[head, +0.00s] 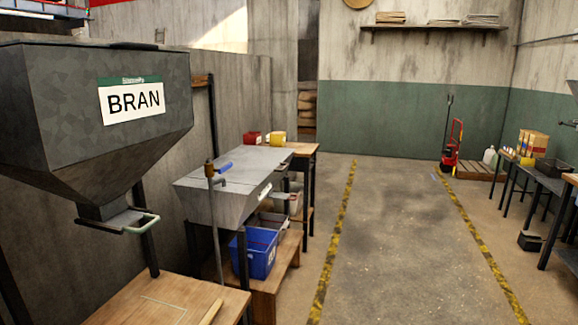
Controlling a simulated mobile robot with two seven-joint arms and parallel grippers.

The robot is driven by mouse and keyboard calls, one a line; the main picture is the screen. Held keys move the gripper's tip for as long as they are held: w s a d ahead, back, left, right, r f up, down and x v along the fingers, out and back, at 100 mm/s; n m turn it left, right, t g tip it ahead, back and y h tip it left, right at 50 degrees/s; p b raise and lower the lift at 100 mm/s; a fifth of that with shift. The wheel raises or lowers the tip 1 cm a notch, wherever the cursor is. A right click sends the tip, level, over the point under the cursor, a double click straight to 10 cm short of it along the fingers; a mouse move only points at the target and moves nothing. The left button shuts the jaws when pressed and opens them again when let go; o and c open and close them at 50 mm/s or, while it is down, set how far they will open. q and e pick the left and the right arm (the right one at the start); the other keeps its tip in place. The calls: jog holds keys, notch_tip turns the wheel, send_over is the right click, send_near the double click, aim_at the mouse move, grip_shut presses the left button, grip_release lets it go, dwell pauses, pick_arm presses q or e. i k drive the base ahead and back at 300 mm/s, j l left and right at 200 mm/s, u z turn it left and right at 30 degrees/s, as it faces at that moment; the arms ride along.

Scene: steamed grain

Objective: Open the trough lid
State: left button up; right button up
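A grey metal trough (235,207) stands left of centre in the head view, on dark legs along the left wall. Its flat grey lid (245,176) lies over the top and looks shut. A pale handle (265,191) shows on the front side facing the aisle. A small blue object (224,168) is at the trough's near left edge; I cannot tell if it is part of the tap beside it. Neither of my grippers is in view.
A large hopper marked BRAN (95,120) hangs at the near left above a wooden table (165,300). A tap pipe (215,230) rises before the trough. A blue bin (258,255) sits on a low shelf below. The aisle floor (395,240) is clear.

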aim_at(252, 164)
jog(key=i+l, duration=0.25)
jog(key=i, duration=0.15)
jog(key=i+l, duration=0.25)
jog(key=i, duration=0.2)
jog(key=i+l, duration=0.25)
jog(key=i, duration=0.15)
